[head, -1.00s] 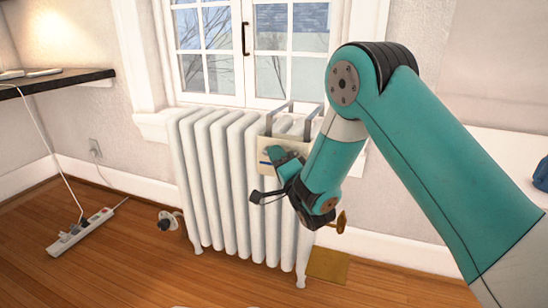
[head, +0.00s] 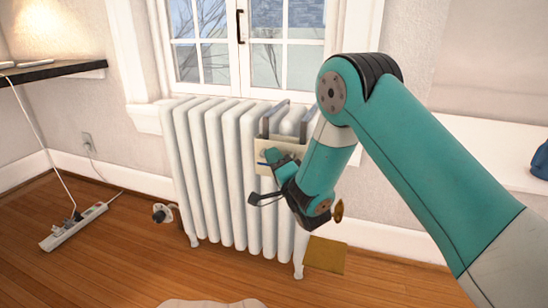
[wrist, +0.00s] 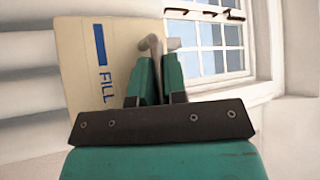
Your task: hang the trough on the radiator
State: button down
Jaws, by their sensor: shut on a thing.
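The trough (head: 265,149) is a cream box with two grey hooks on top and a blue mark. It is at the upper right front of the white radiator (head: 210,170), its hooks at the height of the radiator's top; I cannot tell whether they rest on it. In the wrist view the trough (wrist: 100,60) shows a blue stripe and the word FILL. My gripper (head: 266,158) is at the trough's front; in the wrist view its green fingers (wrist: 156,75) are shut on a part of the trough by a grey post. The trough's back is hidden.
A window (head: 250,45) is behind the radiator. A power strip (head: 73,227) with a cord lies on the floor at left, below a dark shelf (head: 50,72). A brass-coloured plate (head: 325,255) lies at the radiator's right foot.

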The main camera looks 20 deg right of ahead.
jog(key=shift+f, duration=0.1)
jog(key=c, duration=1.1)
grip_release()
jog(key=shift+f, duration=0.1)
jog(key=shift+s, duration=0.1)
